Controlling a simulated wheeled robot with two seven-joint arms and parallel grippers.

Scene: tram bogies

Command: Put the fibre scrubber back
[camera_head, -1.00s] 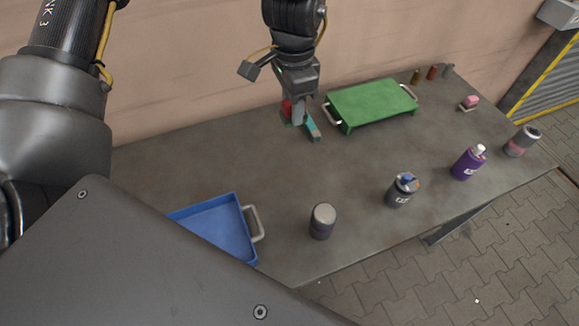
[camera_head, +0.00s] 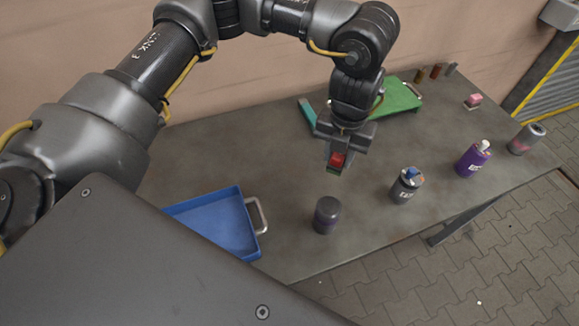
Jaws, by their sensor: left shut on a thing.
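My left gripper (camera_head: 336,163) is shut on a small red block with a green underside (camera_head: 337,160), which looks like the fibre scrubber. It holds the block over the middle of the grey table (camera_head: 270,160), seemingly above the surface; the exact height is hard to tell. The gripper's fingers partly cover the block. My right gripper is out of view.
A blue tray (camera_head: 262,246) is at the front left. A dark canister (camera_head: 326,215) stands below the gripper in the picture.

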